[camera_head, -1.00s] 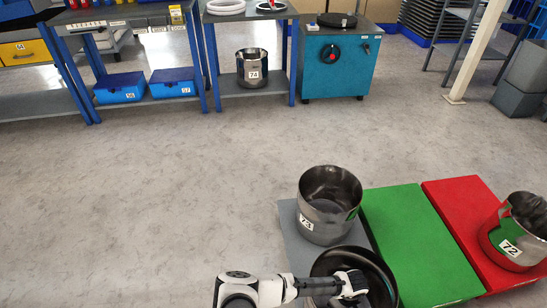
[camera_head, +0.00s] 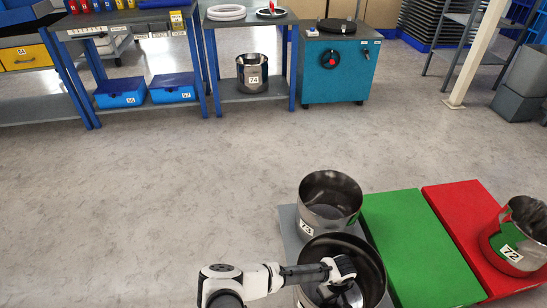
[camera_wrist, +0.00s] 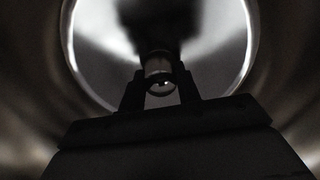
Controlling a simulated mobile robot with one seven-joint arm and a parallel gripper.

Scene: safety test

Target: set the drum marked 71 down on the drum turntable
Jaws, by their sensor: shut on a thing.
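A dark steel drum (camera_head: 375,262) is at the bottom of the head view, in front of the drum marked 73 (camera_head: 329,199). Its number cannot be read, so I cannot confirm that it is 71. My gripper (camera_head: 341,270) reaches into its open top and is shut on it. In the wrist view, my fingers (camera_wrist: 161,90) close around a small round part inside the drum; the exact grip is dark. The drum turntable appears to be the black disc (camera_head: 337,25) on the teal cabinet (camera_head: 325,75) at the back. Nothing stands on the disc.
A grey panel (camera_head: 288,228), a green panel (camera_head: 415,240) and a red panel (camera_head: 455,200) lie at the right. The drum marked 72 (camera_head: 522,215) is on the red one. The drum marked 74 (camera_head: 252,68) is on a bench's lower shelf. Open floor (camera_head: 190,165) lies between.

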